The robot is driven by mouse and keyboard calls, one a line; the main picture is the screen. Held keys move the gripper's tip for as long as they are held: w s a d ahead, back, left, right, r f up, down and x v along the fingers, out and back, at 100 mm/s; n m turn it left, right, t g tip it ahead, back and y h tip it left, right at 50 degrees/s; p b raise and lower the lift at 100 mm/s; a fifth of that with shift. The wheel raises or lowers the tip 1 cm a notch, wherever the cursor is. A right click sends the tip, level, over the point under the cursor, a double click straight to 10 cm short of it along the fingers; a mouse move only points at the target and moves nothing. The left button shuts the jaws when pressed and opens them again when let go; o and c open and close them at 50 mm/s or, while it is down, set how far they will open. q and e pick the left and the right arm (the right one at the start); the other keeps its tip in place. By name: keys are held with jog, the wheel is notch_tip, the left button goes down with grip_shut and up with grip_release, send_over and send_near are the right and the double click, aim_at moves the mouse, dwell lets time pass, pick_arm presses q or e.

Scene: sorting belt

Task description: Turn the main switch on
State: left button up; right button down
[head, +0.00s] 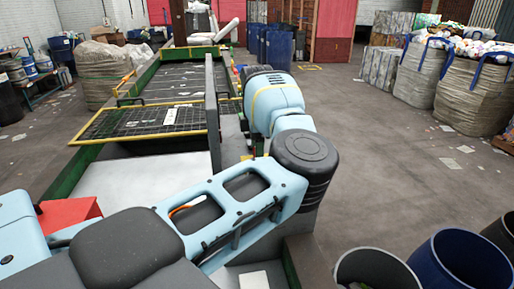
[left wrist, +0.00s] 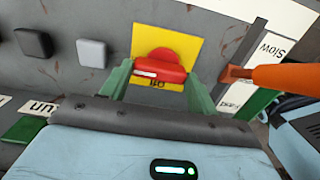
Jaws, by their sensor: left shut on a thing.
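The main switch (left wrist: 162,68) shows in the left wrist view as a red knob on a yellow plate (left wrist: 188,46) on a worn grey panel. The lettering on the plate is mostly covered. My left gripper (left wrist: 158,82) has a green finger on each side of the knob and is shut on it. In the head view my left arm reaches forward and bends by the belt. The fingers and the switch are hidden there behind the arm. My right gripper is in neither view.
Beside the switch are a black button (left wrist: 33,42), a pale grey button (left wrist: 91,53) and an orange lever (left wrist: 285,77) near a "Slow" label. A green button (left wrist: 24,129) is lower left. The mesh-covered belt (head: 165,85) runs ahead.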

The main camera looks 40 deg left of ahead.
pick_arm(q)
jog(key=o, duration=1)
jog(key=shift+r, duration=3.95)
jog(key=shift+f, duration=0.1)
